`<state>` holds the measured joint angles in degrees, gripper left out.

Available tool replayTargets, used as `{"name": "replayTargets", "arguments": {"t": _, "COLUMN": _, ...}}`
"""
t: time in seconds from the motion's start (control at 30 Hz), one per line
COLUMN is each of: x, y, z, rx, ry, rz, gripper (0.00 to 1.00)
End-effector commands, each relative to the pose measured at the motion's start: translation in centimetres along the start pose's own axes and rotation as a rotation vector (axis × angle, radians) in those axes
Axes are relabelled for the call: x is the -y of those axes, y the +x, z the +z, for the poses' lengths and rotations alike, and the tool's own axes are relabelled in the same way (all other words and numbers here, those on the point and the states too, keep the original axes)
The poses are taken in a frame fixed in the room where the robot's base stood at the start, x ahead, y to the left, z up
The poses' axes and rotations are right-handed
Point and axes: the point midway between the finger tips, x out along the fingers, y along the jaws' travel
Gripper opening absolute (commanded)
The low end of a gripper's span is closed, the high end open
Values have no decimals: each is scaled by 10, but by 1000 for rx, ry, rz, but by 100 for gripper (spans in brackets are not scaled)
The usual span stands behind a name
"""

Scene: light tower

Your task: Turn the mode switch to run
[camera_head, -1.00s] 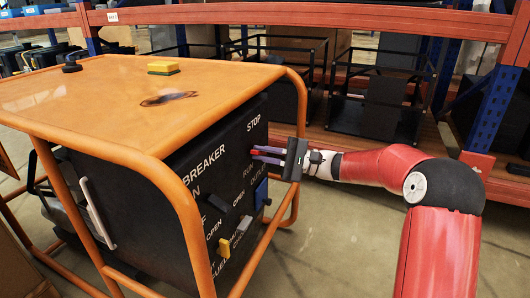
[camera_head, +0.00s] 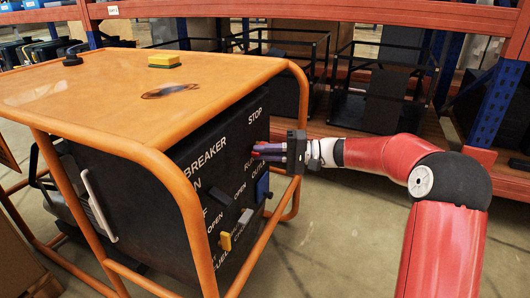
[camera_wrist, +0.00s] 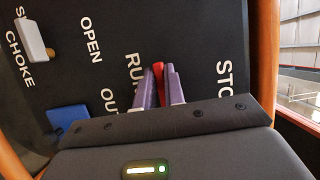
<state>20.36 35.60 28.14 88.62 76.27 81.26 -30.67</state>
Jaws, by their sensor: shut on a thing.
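The mode switch is a small red lever (camera_wrist: 158,70) on the black control panel (camera_wrist: 190,40), between the printed words RUN and STOP. It also shows as a bit of red in the head view (camera_head: 255,154). My gripper (camera_head: 264,151) reaches the panel from the right, below STOP and beside RUN. In the wrist view my gripper (camera_wrist: 161,86) has its purple fingers on both sides of the red lever, shut on it. The fingers hide part of the lever. In the wrist view the lever's tip lies nearer RUN than STOP.
A blue outlet cover (camera_head: 263,187), a yellow lever (camera_head: 226,241) and a pale choke knob (camera_head: 245,218) sit lower on the panel. The orange tube frame (camera_head: 301,110) runs around the panel edge. Racks stand behind; the floor at right is open.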

Motion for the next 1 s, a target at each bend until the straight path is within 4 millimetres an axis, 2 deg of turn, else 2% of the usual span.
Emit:
{"name": "replayTargets", "arguments": {"t": 0.3, "x": -1, "y": 0, "z": -1, "rx": -3, "ry": -2, "rz": 3, "gripper": 0}}
{"name": "replayTargets", "arguments": {"t": 0.33, "x": -1, "y": 0, "z": -1, "rx": -3, "ry": -2, "rz": 3, "gripper": 15}}
{"name": "replayTargets", "arguments": {"t": 0.47, "x": -1, "y": 0, "z": 0, "rx": -2, "ry": -1, "rz": 2, "gripper": 32}}
{"name": "replayTargets", "arguments": {"t": 0.77, "x": 0, "y": -2, "z": 0, "rx": -1, "ry": -1, "rz": 1, "gripper": 33}}
{"name": "replayTargets", "arguments": {"t": 0.87, "x": 0, "y": -10, "z": -1, "rx": -3, "ry": -1, "rz": 2, "gripper": 33}}
{"name": "replayTargets", "arguments": {"t": 1.0, "x": 1, "y": -34, "z": -1, "rx": -5, "ry": 0, "rz": 1, "gripper": 33}}
